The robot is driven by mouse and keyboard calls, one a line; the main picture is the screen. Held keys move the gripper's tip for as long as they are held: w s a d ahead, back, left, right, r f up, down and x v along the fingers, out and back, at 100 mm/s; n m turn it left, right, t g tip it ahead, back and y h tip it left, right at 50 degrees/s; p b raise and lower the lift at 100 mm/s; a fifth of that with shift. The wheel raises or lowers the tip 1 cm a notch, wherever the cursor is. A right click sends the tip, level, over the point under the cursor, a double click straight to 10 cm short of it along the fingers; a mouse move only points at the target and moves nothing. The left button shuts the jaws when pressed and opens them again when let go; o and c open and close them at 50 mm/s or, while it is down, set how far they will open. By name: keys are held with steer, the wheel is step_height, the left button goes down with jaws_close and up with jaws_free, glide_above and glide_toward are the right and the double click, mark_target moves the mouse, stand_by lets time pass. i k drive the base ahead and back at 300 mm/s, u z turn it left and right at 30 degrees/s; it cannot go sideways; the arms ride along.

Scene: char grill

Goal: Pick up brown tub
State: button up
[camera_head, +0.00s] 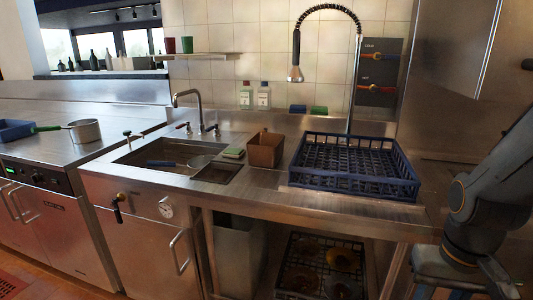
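The brown tub (265,149) is a small square open-topped container. It stands upright on the steel counter, between the sink on its left and a blue rack on its right. Something slim sticks up at its rim, too small to make out. Part of my arm shows at the right edge of the view, well to the right of the tub and apart from it. My gripper is not in view.
The blue dish rack (400,190) sits close on the tub's right. The sink (140,158) and a green sponge (233,153) lie to its left. A tall spring faucet (296,55) hangs behind. Bare counter (262,185) shows in front of the tub.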

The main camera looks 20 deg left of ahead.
mark_target(264, 149)
steer(key=u, duration=0.5)
steer(key=k, duration=0.65)
steer(key=u, duration=0.95)
steer(key=i, duration=1.25)
steer(key=z, duration=0.6)
